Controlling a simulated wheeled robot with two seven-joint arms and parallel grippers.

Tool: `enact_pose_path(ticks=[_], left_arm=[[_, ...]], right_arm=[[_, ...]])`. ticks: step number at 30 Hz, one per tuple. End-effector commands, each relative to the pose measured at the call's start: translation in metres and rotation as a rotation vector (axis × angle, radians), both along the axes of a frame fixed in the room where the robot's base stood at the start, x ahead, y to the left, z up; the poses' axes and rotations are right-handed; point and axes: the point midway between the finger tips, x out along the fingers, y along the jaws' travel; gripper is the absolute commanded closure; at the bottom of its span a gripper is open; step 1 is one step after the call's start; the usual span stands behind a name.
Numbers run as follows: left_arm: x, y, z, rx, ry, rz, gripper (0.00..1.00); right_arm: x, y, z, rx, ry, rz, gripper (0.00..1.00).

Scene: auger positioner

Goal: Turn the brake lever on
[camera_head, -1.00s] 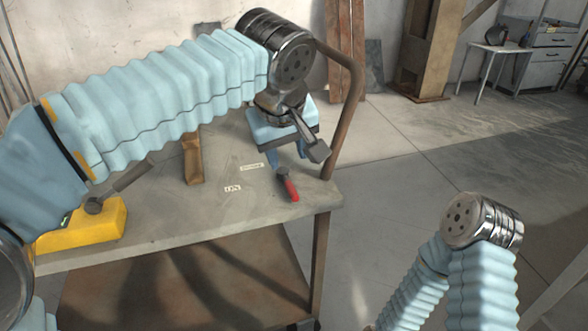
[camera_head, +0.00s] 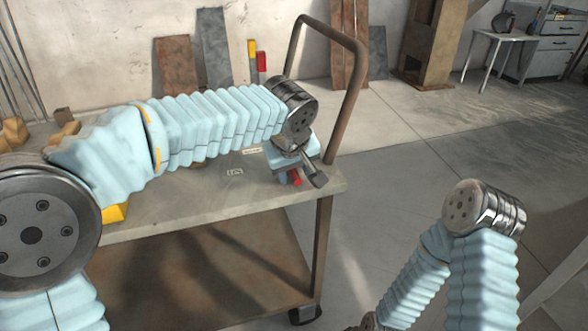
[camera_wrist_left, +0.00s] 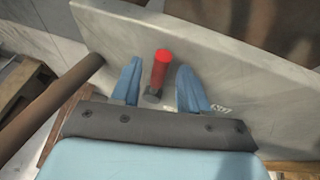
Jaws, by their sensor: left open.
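The brake lever, with a red grip (camera_head: 296,181), is at the near right corner of the cart top. In the head view my left gripper (camera_head: 288,178) is over it and hides most of it. In the left wrist view the red grip (camera_wrist_left: 161,68) stands between the two blue fingers of the left gripper (camera_wrist_left: 160,66). The fingers are open, with a gap on each side of the grip. A dark piece at the lever's base shows between them. My right arm is at the lower right, its gripper out of view.
The cart top (camera_head: 190,205) carries an ON label (camera_head: 234,172) and a second label (camera_head: 252,151) left of the lever. The cart's brown handle rail (camera_head: 350,95) rises just behind the gripper. A yellow object (camera_head: 115,212) is partly hidden by my left arm. Floor to the right is open.

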Motion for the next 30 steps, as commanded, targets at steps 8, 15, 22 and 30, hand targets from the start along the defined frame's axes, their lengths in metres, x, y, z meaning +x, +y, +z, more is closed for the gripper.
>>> enact_pose_path(ticks=[8,15,22,30], left_arm=[[-0.0002,-0.0002,0.0003,0.0,0.0,0.0,0.82],[-0.0002,-0.0002,0.0004,0.0,0.0,0.0,1.0],[-0.0003,0.0,0.0005,0.0,0.0,-0.002,1.0],[-0.0013,0.006,0.0007,-0.002,-0.001,-0.072,1.0]], right_arm=[[0.0,0.0,0.0,0.0,0.0,0.0,0.57],[0.0,0.0,0.0,0.0,0.0,0.0,0.57],[0.0,0.0,0.0,0.0,0.0,0.0,0.57],[0.0,0.0,-0.0001,0.0,0.0,0.0,0.57]])
